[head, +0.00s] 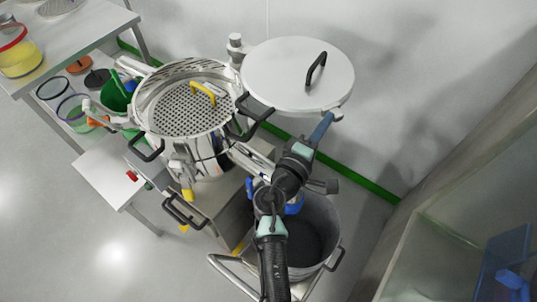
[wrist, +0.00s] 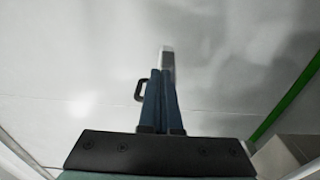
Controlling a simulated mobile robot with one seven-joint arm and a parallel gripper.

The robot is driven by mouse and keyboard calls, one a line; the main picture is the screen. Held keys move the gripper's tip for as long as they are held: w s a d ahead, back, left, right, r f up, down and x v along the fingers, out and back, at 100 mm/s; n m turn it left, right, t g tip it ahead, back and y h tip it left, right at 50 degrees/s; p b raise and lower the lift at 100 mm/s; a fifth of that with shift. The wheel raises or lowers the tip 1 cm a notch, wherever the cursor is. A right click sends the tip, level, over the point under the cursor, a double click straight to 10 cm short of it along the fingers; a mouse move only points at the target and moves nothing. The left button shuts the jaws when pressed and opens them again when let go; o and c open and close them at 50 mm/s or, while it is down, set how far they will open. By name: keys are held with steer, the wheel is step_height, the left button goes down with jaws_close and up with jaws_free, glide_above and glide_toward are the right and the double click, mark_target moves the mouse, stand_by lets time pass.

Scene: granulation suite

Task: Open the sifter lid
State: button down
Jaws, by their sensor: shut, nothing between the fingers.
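The sifter (head: 185,105) is a round steel drum with a perforated screen and a yellow handle inside; its top is uncovered. The round pale lid (head: 285,85), with a black handle (head: 316,68), is off to the right of the drum, beside the post at the back. My gripper (head: 328,118) is at the lid's near right edge; I cannot tell whether it touches. In the wrist view my blue fingers (wrist: 164,75) are together with nothing between them. A pale surface fills the wrist view, with a small black handle (wrist: 140,90) left of the fingers.
A grey bin (head: 322,220) on a cart stands below my arm. A glass-panelled cabinet (head: 450,210) is at the right. Open floor lies at the lower left.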

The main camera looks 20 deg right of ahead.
steer(key=s+d+b+x, duration=0.1)
steer(key=b+x, duration=0.3)
steer(key=x, duration=0.6)
steer(key=shift+s+d, duration=0.15)
steer(key=shift+d, duration=0.2)
steer(key=shift+a+f, duration=0.1)
steer(key=shift+a, duration=0.05)
